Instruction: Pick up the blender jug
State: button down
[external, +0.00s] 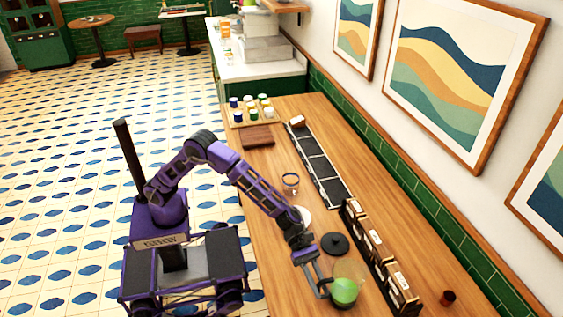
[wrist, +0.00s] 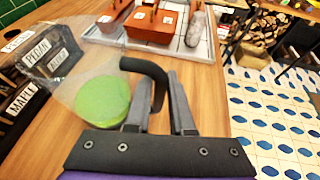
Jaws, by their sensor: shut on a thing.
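The blender jug (external: 345,290) is clear with green contents and stands near the front end of the wooden counter. It also shows in the wrist view (wrist: 102,100), left of my fingers, with its dark curved handle (wrist: 146,67) toward me. My gripper (external: 318,284) is at the jug's left side, shut on the handle. In the wrist view my gripper (wrist: 160,98) has one finger on each side of the handle. I cannot tell whether the jug's base touches the counter.
A black round lid (external: 335,244) lies just behind the jug. A dark rack with labelled boxes (external: 375,258) stands close to its right. A small brown cup (external: 447,297) is further right. A white dish (external: 302,216) and a glass (external: 290,182) are further back.

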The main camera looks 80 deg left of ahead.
jog(key=shift+r, duration=0.3)
